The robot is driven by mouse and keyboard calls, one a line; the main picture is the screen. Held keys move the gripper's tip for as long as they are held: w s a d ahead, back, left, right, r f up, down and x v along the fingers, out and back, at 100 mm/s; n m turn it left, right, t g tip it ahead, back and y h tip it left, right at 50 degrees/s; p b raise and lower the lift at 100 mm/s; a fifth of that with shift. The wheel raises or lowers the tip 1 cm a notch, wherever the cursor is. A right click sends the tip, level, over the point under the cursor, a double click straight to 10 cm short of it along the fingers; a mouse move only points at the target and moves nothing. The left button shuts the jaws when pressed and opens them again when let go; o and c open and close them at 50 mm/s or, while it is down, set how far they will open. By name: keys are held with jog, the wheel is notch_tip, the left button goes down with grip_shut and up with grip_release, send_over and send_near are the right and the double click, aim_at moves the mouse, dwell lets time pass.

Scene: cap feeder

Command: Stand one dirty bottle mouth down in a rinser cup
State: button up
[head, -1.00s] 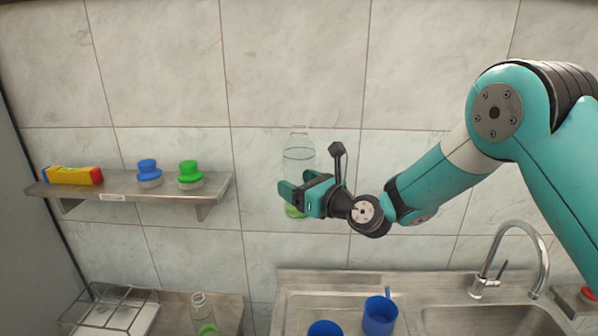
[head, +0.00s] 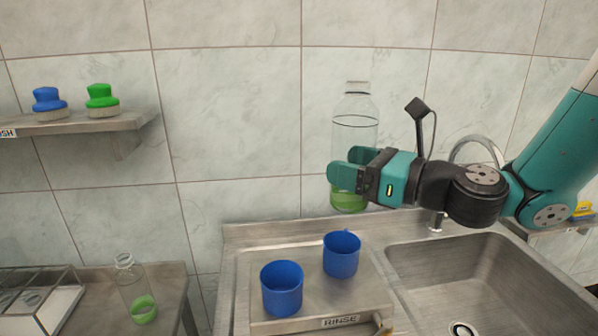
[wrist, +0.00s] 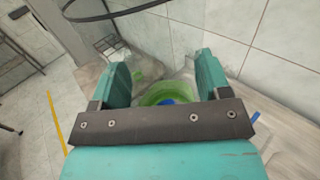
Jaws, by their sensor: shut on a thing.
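My gripper (head: 350,176) is shut on a clear bottle (head: 355,115) with green residue at its bottom. The bottle is upright, mouth up, in the air above and behind the rinser. In the wrist view the bottle's green base (wrist: 160,94) shows between the fingers. Two blue rinser cups stand on the rinse plate (head: 340,304): a front-left cup (head: 282,288) and a back-right cup (head: 341,254). Both appear empty from here. A second bottle with green residue (head: 138,290) stands upright on the left counter.
A wire rack (head: 40,300) stands at the lower left. A wall shelf (head: 80,124) holds a blue brush (head: 48,100) and a green brush (head: 101,100). The sink basin (head: 450,280) and its tap lie right of the rinser.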

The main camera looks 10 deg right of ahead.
jog(key=s+d+f+n+b, duration=0.3)
jog(key=d+n+b, duration=0.1)
jog(key=n+b, duration=0.65)
jog(key=w+f+n+b, duration=0.2)
jog(key=w+n+b, duration=0.7)
jog(key=n, duration=0.4)
jog(key=w+f+n+b, duration=0.2)
jog(key=w+n+b, duration=0.5)
jog(key=n+b, duration=0.55)
notch_tip(320, 180, down, 13)
jog(key=b, duration=1.1)
jog(key=shift+s+f, duration=0.1)
